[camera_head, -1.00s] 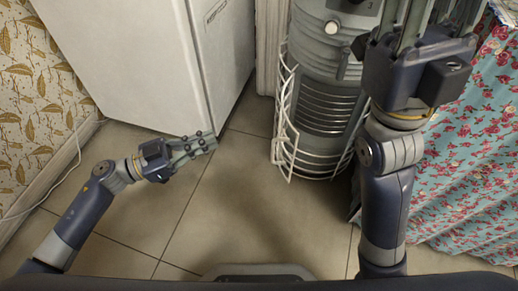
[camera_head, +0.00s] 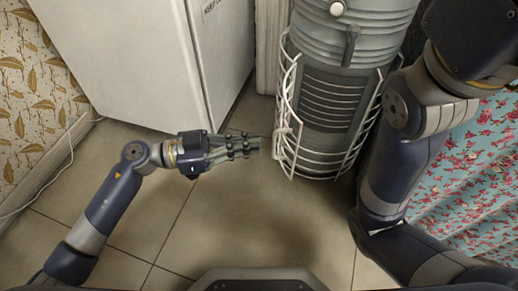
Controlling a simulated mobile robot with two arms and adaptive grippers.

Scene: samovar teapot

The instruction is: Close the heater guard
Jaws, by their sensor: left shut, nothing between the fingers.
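The heater (camera_head: 335,100) is a tall grey cylinder with dark horizontal slats, standing at the upper middle. The white wire heater guard (camera_head: 318,170) curves around its lower part, and its upright left edge (camera_head: 284,128) stands out at the heater's left side. I cannot tell from here how the guard's edge meets anything. My left gripper (camera_head: 250,147) is shut and empty, pointing right, just left of the guard's lower left bars. I cannot tell whether it touches them. My right arm rises on the right beside the heater; its gripper is out of the frame.
A white fridge-like cabinet (camera_head: 150,60) stands at the upper left. A flowered curtain (camera_head: 460,185) hangs at the right, behind my right arm. A white cable (camera_head: 62,165) runs along the left wall. The tiled floor (camera_head: 240,215) in front of the heater is clear.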

